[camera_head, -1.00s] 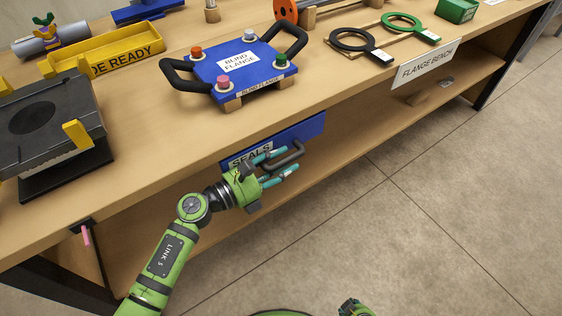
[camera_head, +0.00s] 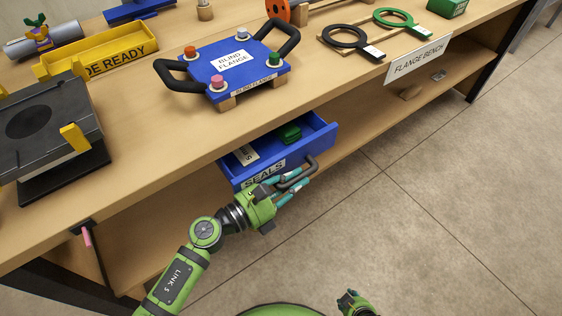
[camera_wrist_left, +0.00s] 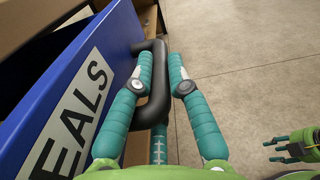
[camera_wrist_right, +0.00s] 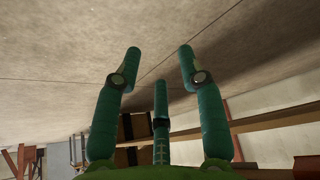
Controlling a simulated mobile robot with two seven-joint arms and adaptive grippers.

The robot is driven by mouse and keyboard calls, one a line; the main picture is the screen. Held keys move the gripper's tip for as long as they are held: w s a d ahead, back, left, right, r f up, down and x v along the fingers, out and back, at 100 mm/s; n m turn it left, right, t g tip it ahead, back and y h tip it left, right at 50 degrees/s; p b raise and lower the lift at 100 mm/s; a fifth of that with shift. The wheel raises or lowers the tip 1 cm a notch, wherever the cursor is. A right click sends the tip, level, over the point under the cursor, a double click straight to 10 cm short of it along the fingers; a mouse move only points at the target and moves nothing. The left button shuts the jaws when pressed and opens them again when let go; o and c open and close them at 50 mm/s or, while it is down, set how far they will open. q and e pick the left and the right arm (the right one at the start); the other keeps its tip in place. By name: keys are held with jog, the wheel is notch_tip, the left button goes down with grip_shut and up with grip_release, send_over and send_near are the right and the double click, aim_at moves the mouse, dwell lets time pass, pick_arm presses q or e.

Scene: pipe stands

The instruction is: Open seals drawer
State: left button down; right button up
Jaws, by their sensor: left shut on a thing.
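The blue seals drawer (camera_head: 318,140) is pulled part way out from under the flange bench, with its inside showing. A white label and a green box (camera_head: 289,133) lie in it. Its front carries a SEALS label, which also shows large in the left wrist view (camera_wrist_left: 72,118). My left gripper (camera_head: 296,181) is shut on the drawer's dark handle (camera_wrist_left: 157,85), with its teal fingers on both sides of the bar. My right gripper (camera_wrist_right: 158,50) is open and empty in its own wrist view, with floor beyond its fingertips.
The bench top (camera_head: 150,125) above the drawer holds a blue blind flange plate (camera_head: 235,70) with black handles, a yellow tray (camera_head: 105,52) and a dark press-like block (camera_head: 40,125). A lower shelf runs beneath. The floor (camera_head: 430,200) in front is clear.

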pick_arm(q)
jog(key=s+d, duration=0.6)
jog(key=s, duration=0.2)
jog(key=shift+s+d+f+p, duration=0.15)
jog(key=shift+s+f+p, duration=0.05)
jog(key=shift+s+p, duration=0.2)
pick_arm(e)
jog(key=s, duration=0.3)
jog(key=shift+d+g, duration=0.15)
jog(key=shift+g, duration=0.25)
jog(key=shift+s, duration=0.1)
pick_arm(q)
jog(key=c, duration=1.2)
grip_release()
jog(key=shift+r, duration=0.1)
jog(key=v, duration=1.2)
